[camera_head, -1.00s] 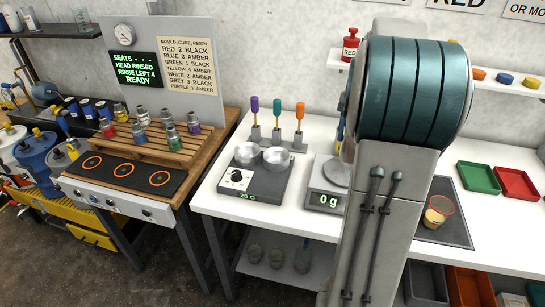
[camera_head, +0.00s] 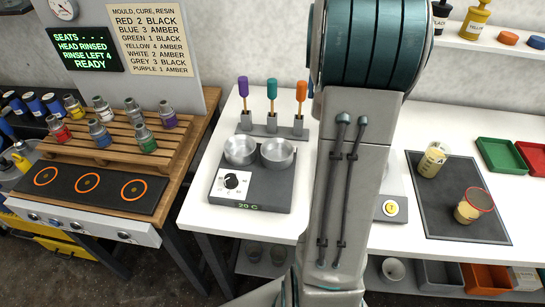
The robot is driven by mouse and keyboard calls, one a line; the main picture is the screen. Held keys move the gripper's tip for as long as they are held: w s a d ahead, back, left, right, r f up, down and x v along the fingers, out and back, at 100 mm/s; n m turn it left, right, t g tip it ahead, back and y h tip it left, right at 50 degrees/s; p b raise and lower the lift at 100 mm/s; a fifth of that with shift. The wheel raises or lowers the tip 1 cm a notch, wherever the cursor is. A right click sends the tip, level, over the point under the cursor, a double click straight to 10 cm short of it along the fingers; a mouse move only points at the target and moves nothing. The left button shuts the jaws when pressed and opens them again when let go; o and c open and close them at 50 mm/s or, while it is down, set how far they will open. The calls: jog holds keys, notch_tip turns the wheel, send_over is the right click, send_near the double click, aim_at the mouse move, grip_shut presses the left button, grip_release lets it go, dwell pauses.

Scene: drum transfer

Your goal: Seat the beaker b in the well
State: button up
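A clear beaker (camera_head: 432,160) with a cream label reading A stands at the back left of the dark mat. A second beaker (camera_head: 467,210) with a red rim and a cream label stands nearer the front right of the mat; its letter is too small to read, so I cannot tell for sure that it is beaker b. Two round metal wells, a left one (camera_head: 240,150) and a right one (camera_head: 278,152), sit side by side on the grey heater block showing 20 C; both look empty. My gripper is outside the view; only my arm shows.
My arm hides most of the scale (camera_head: 391,209). Stirrers with purple, teal and orange handles stand in a rack (camera_head: 271,130) behind the heater. A green tray (camera_head: 499,155) and a red tray (camera_head: 533,158) lie at the right. The white bench around the mat is mostly clear.

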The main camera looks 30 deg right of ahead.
jog(key=f+b, duration=0.2)
jog(key=f, duration=0.1)
jog(key=f+b, duration=0.1)
jog(key=shift+w+f, duration=0.2)
jog(key=shift+w, duration=0.15)
jog(key=shift+f+b, duration=0.4)
jog(key=shift+b, duration=0.15)
jog(key=shift+a+f, duration=0.15)
jog(key=shift+a, duration=0.05)
jog(key=w+a+f+p, duration=0.1)
jog(key=w+a+f, duration=0.3)
jog(key=a+f, duration=0.45)
send_over(276, 158)
jog(key=shift+f+p, duration=0.35)
jog(key=shift+f, duration=0.75)
